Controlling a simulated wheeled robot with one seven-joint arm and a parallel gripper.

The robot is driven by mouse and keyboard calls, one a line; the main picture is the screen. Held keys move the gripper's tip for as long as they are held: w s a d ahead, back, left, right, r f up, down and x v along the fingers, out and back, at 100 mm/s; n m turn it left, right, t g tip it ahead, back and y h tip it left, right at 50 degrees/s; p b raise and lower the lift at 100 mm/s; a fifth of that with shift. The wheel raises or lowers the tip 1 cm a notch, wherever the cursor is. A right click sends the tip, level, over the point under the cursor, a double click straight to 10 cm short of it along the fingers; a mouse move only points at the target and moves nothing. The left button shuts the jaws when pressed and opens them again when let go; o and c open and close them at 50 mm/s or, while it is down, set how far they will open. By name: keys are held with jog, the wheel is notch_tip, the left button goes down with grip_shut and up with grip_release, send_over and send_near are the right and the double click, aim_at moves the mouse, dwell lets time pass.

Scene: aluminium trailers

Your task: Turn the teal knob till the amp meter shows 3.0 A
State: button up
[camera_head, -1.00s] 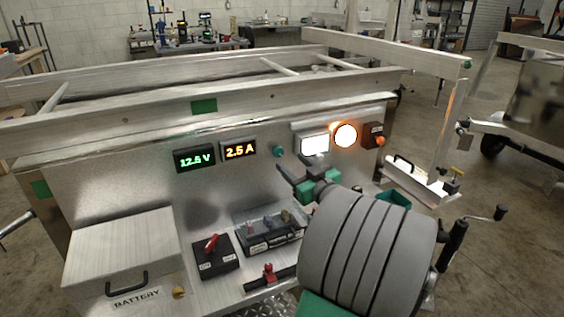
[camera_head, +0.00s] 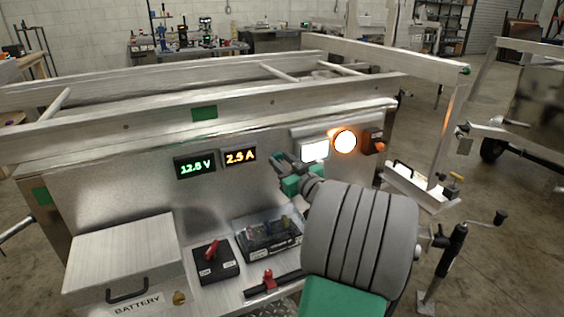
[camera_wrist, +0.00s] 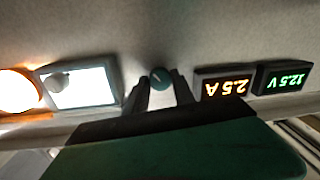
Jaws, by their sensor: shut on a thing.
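The teal knob (camera_wrist: 160,78) sits on the metal panel, between my two fingertips in the wrist view; a pale pointer line shows on its face. My gripper (camera_head: 279,163) reaches the panel there and is shut on the knob, which it hides in the head view. The amp meter (camera_head: 240,156) shows 2.5 A in orange digits. It also shows upside down in the wrist view (camera_wrist: 223,87), just right of my gripper.
The green voltage meter (camera_head: 195,165) reads about 12.5 V. A lit white panel (camera_head: 315,151) and a glowing round lamp (camera_head: 345,141) are right of the knob. Below stand a black box with a red lever (camera_head: 213,262), a clear-covered box (camera_head: 268,236) and a battery box (camera_head: 122,252).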

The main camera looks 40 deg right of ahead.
grip_shut()
jog(key=shift+m, duration=0.3)
jog(key=m+b, duration=0.1)
jog(key=m, duration=0.2)
jog(key=shift+f+m, duration=0.1)
jog(key=shift+m, duration=0.2)
jog(key=shift+m+t+p, duration=0.3)
jog(key=shift+m, duration=2.1)
jog(key=o, duration=0.7)
grip_release()
